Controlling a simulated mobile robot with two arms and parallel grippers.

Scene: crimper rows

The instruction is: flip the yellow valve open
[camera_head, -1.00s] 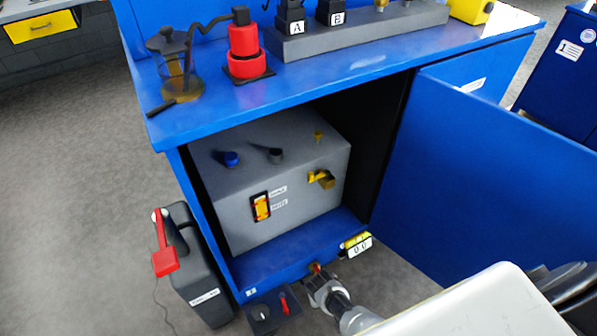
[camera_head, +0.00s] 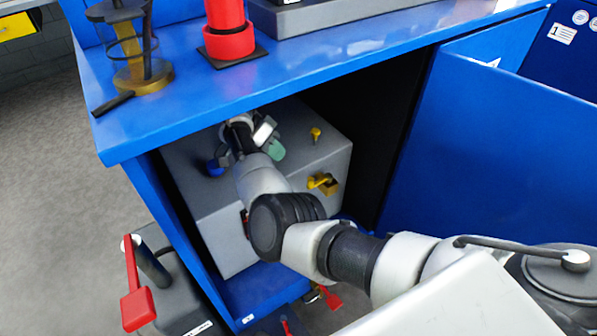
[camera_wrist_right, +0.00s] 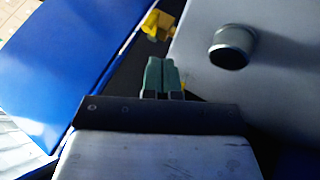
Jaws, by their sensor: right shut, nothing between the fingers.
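A grey box (camera_head: 215,225) stands inside the open blue cabinet. A small yellow valve handle (camera_head: 316,134) stands up on its top, towards the right. A larger yellow fitting (camera_head: 323,183) sticks out of its front face; a yellow piece (camera_wrist_right: 158,25) shows beyond the fingers in the right wrist view, and I cannot tell for certain which part it is. My right gripper (camera_head: 277,150) is over the box top, left of the yellow valve handle and apart from it. Its green fingers (camera_wrist_right: 162,72) are together and empty. My left gripper is out of view.
A blue knob (camera_head: 215,167) is on the box top beside my right gripper. A dark round knob (camera_wrist_right: 232,46) lies right of the fingers in the wrist view. The countertop (camera_head: 300,70) overhangs the box, and the open door (camera_head: 490,160) stands at the right.

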